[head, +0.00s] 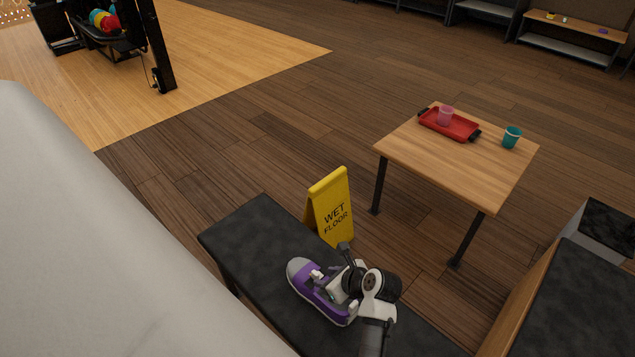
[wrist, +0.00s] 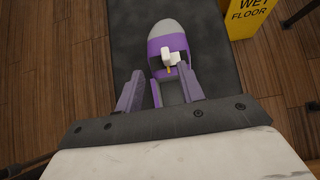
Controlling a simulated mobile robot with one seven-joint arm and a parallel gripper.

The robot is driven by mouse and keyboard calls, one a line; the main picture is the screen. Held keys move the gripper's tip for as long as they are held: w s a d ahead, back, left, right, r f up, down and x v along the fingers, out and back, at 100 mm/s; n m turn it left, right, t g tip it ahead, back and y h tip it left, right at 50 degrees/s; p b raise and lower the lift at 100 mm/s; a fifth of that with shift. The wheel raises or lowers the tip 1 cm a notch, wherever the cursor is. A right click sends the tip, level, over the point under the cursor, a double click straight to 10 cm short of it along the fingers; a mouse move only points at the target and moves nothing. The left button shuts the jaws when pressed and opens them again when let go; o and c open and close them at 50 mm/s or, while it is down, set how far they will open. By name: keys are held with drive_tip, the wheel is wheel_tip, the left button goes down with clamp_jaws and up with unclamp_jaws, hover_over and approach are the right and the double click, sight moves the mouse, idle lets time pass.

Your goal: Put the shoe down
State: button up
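The shoe (head: 309,287) is purple with a grey toe and a white fastening. It is at the dark bench (head: 255,240), level, its toe pointing to the upper left in the head view. In the wrist view the shoe (wrist: 172,46) points away from me, above the dark bench top. My gripper (head: 340,287) is at the rear part of the shoe. In the wrist view its two fingers (wrist: 162,76) lie along both sides of the shoe and look closed on it. The heel is partly hidden by my gripper. I cannot tell whether the sole touches the bench.
A yellow wet floor sign (head: 331,208) stands right behind the bench. A wooden table (head: 440,170) holds a red tray (head: 449,125), a pink cup (head: 446,115) and a teal cup (head: 511,138). Another dark bench (head: 580,305) is at the lower right. The bench's far left end is bare.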

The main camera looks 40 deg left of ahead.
sight(317, 273)
drive_tip(key=x, duration=0.5)
drive_tip(key=w+x, duration=0.1)
drive_tip(key=x, duration=0.1)
drive_tip(key=shift+a+f, duration=0.15)
drive_tip(key=shift+f, duration=0.15)
clamp_jaws()
